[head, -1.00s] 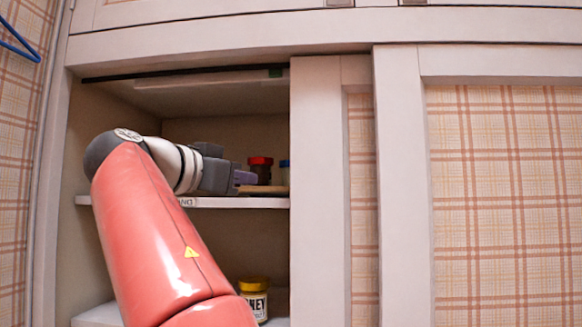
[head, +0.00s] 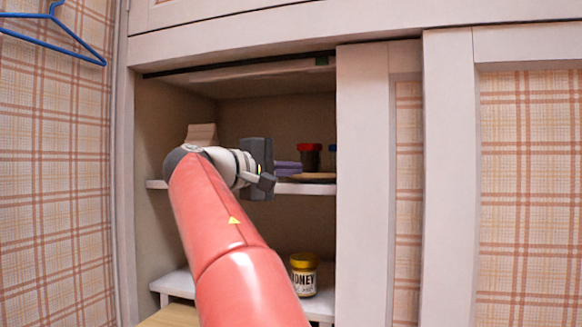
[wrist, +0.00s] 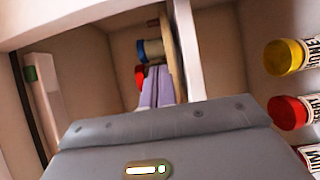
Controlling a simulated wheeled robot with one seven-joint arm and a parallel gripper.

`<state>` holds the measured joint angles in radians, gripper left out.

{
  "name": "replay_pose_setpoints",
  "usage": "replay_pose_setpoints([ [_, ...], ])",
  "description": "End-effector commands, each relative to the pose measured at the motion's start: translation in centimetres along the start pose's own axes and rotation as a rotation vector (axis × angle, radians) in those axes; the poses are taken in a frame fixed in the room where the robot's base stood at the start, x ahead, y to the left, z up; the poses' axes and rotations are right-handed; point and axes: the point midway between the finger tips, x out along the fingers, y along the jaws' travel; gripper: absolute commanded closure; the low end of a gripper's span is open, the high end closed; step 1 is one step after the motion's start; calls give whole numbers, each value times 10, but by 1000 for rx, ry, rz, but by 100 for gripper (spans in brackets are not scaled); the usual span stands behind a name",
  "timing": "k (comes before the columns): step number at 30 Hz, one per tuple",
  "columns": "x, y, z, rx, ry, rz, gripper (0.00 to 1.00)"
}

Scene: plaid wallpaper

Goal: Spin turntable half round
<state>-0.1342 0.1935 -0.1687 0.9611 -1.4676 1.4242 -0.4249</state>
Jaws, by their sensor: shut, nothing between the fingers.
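The turntable (head: 318,177) is a thin wooden disc on the upper cupboard shelf, its right part hidden by the door frame. A red-lidded dark jar (head: 309,160) and a blue-lidded jar (head: 333,158), partly hidden, stand on it. In the wrist view the turntable (wrist: 174,55) appears edge-on beside the blue lid (wrist: 152,50) and red lid (wrist: 140,76). My gripper (head: 298,168) is shut and empty, its purple fingers at the left edge of the turntable, near the red-lidded jar. Whether they touch either is not clear. The fingers (wrist: 155,80) also show in the wrist view.
A yellow-lidded honey jar (head: 304,276) stands on the lower shelf; several jars show at the right in the wrist view. A pale carton (head: 202,133) is behind my arm on the upper shelf. A door panel (head: 362,180) closes the opening's right side. A blue hanger (head: 55,38) hangs left.

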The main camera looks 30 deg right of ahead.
Motion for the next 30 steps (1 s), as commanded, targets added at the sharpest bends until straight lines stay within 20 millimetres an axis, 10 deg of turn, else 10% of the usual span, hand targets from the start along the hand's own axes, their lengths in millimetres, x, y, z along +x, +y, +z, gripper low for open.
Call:
replay_pose_setpoints([
  [12,79,0,16,4,-2,0,100],
  [30,93,0,29,3,3,0,100],
])
